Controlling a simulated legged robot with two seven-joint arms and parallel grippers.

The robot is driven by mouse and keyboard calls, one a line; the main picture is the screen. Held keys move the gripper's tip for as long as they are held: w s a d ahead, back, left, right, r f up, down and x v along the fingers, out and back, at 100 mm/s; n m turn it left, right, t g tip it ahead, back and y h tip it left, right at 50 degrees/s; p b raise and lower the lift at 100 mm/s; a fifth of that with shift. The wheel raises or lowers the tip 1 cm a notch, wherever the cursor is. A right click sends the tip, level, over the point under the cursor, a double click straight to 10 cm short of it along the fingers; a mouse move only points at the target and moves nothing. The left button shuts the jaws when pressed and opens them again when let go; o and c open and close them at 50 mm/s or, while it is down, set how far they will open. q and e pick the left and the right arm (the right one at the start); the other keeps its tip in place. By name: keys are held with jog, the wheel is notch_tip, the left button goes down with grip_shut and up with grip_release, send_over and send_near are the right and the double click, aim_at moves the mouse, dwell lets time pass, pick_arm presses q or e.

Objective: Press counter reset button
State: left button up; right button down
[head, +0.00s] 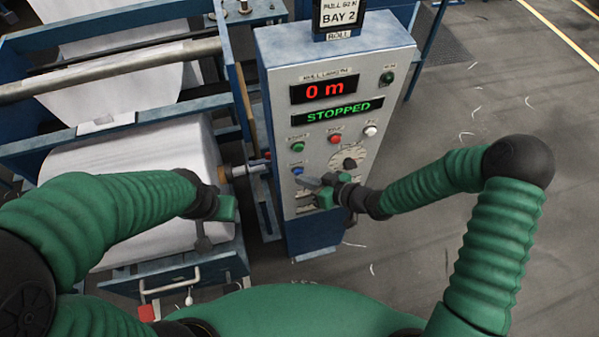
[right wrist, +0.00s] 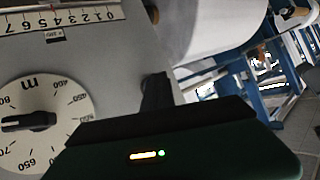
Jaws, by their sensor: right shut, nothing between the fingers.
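The control panel (head: 330,75) has a red display (head: 325,88) reading "0 m" and a green display (head: 338,111) reading "STOPPED". Below are a green button (head: 297,147), a red button (head: 335,139), a white button (head: 370,131) and a blue button (head: 298,171); their labels are too small to read surely. My right gripper (head: 308,183) is shut and empty, its tips just below the blue button; I cannot tell whether they touch the panel. In the right wrist view the dark fingers (right wrist: 157,92) lie over the panel. My left gripper (head: 228,207) is by the roll; its jaws are unclear.
A dial (head: 347,154) sits on the panel's lower right and shows in the right wrist view (right wrist: 42,122), with a ruler scale (right wrist: 65,20). A large white roll (head: 130,165) stands left of the panel. Floor to the right is open.

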jog(key=shift+s+d, duration=0.2)
jog(key=shift+s, duration=0.4)
jog(key=s, duration=0.1)
jog(key=s+d, duration=0.1)
jog(key=s, duration=0.2)
jog(key=shift+s+d, duration=0.3)
jog(key=shift+s, duration=0.05)
dwell(0.5)
jog(key=s+d+f+m+g+h+b, duration=0.1)
jog(key=d+m+g+h+b, duration=0.15)
jog(key=d+h, duration=0.9)
jog(key=s+d+r+m+g+y, duration=0.1)
jog(key=s+d+r+m+g, duration=0.1)
jog(key=s+d+r+m, duration=0.4)
jog(key=shift+s+d+r+b, duration=0.35)
jog(key=shift+s+d+b, duration=0.15)
jog(key=shift+s, duration=0.7)
